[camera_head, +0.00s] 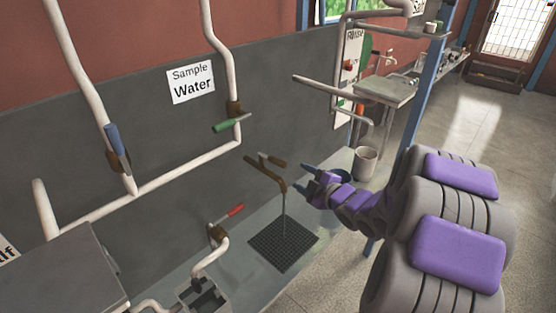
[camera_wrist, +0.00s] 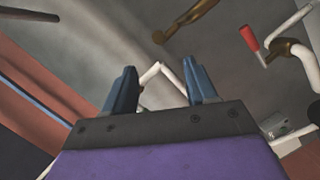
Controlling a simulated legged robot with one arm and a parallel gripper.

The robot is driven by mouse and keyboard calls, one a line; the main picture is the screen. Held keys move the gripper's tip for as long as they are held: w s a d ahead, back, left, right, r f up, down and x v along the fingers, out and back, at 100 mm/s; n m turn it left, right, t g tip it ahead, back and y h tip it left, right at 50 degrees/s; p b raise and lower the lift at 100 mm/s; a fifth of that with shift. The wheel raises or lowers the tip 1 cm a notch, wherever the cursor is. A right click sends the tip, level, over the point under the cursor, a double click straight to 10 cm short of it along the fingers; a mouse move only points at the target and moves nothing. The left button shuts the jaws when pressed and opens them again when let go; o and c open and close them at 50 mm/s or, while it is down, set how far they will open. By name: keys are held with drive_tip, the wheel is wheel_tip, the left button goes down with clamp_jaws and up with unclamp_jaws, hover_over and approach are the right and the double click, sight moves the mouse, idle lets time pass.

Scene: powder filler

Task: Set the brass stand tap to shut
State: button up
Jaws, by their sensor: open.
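The brass stand tap (camera_head: 267,174) is at mid-picture in the head view, with a short brass bar on top lying roughly level. A thin grey vertical line runs from its right end down to a dark grate (camera_head: 283,246); I cannot tell if it is water or a pipe. My gripper (camera_head: 308,178) is open and empty, just right of the tap and apart from it. In the wrist view my gripper (camera_wrist: 161,86) shows both blue fingers spread. A brass piece (camera_wrist: 188,22), likely the tap, is at the top of that view, beyond the fingertips.
A red-handled valve (camera_head: 230,215) stands left of the grate; it also shows in the wrist view (camera_wrist: 262,43). A green-handled valve (camera_head: 231,123) and a blue-handled valve (camera_head: 116,146) sit on white pipes. A white pipe (camera_head: 330,84) juts out above my gripper. A bucket (camera_head: 365,163) stands behind.

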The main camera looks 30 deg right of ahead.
sight(275, 160)
drive_tip(key=x, duration=1.6)
drive_tip(key=shift+s+d+f, duration=0.1)
drive_tip(key=shift+d+f, duration=0.05)
clamp_jaws()
